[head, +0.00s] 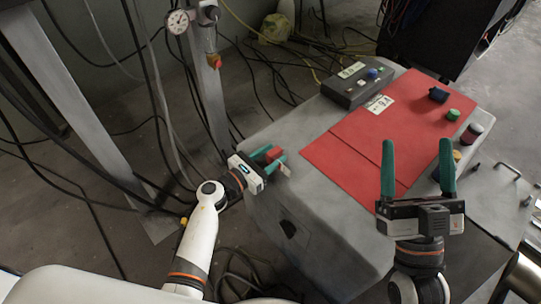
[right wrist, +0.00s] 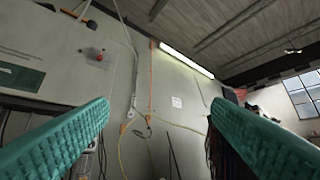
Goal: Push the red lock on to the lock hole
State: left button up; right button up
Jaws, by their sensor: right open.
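My left gripper (head: 270,157) is low in the middle of the head view, beside the near left edge of the grey console. A small red block, which looks like the red lock (head: 273,154), sits between its teal fingers, and the gripper appears shut on it. My right gripper (head: 417,145) points up over the right part of the console, with its two teal fingers wide apart and nothing between them. In the right wrist view the same open fingers (right wrist: 160,130) frame a wall. I cannot make out the lock hole in either view.
The grey console (head: 310,215) carries a red panel (head: 350,145), a dark button box (head: 357,83) and several coloured knobs. A post with a gauge (head: 178,21) and a red-tipped fitting (head: 214,61) stands at the back left. Loose cables cover the floor.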

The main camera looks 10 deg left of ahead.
pick_arm(q)
jog(key=p+v, duration=0.1)
jog(key=v, duration=1.1)
pick_arm(e)
jog(key=w+f+g, duration=0.1)
jog(key=f, duration=0.1)
jog(key=w+f+g+h, duration=0.1)
jog(key=f+g, duration=0.1)
jog(key=shift+w, duration=0.2)
jog(key=shift+g, duration=0.3)
